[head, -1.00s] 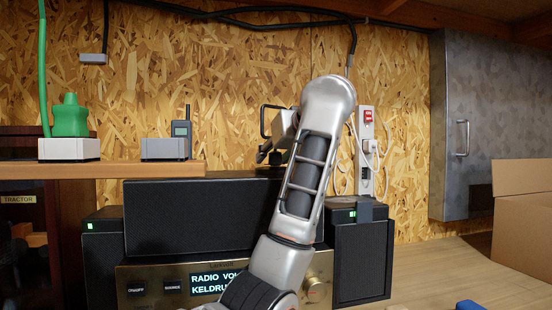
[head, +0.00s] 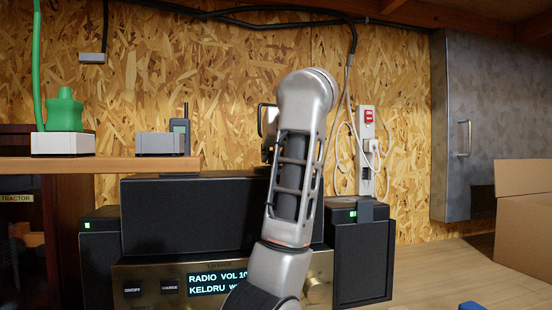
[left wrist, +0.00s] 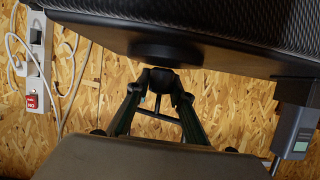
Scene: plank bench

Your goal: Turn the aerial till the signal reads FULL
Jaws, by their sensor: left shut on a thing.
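My left gripper (left wrist: 160,84) is shut on the small black stub of the aerial (left wrist: 160,76) in the left wrist view. The stub joins a round dark base (left wrist: 166,52) on the large black box (left wrist: 215,22), which appears upside down there. In the head view my arm hides the fingers and the aerial. The black box (head: 190,217) stands on a brass-fronted radio (head: 150,275). Its display (head: 216,284) reads "RADIO VOL 10" and "KELDRU", with the rest covered by my arm. I see no readable signal word. My right gripper is in neither view.
Black speakers stand left (head: 101,262) and right (head: 360,255) of the radio. A wooden shelf (head: 110,165) holds a grey handset base (head: 158,144) and a green plug. A power strip (head: 366,150) hangs on the wall. A cardboard box (head: 522,225) stands at far right.

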